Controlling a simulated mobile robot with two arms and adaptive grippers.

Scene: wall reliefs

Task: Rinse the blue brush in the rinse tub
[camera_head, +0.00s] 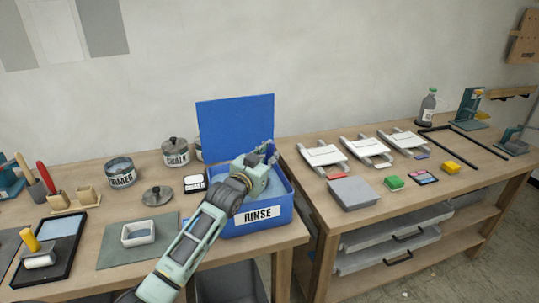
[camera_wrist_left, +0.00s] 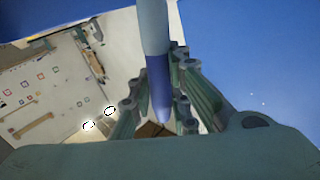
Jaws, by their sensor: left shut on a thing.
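The rinse tub (camera_head: 283,212) is a blue box labelled RINSE, with its blue lid (camera_head: 236,121) standing open behind it. My left gripper (camera_head: 267,153) is over the tub's opening, its fingers near the rear right of it. In the left wrist view my left gripper (camera_wrist_left: 158,92) is shut on the blue brush (camera_wrist_left: 158,75), a rod with a pale section above and a blue tapered section between the fingers. In the head view the brush is hidden by the gripper and arm. I cannot tell whether it touches water. My right gripper is not in view.
On the left bench are a lidded CHALK jar (camera_head: 175,152), a PRIMER pot (camera_head: 121,172), a loose lid (camera_head: 157,196) and a white dish (camera_head: 138,233). The right bench holds white clamped panels (camera_head: 325,156), a grey block (camera_head: 353,193) and a bottle (camera_head: 427,106).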

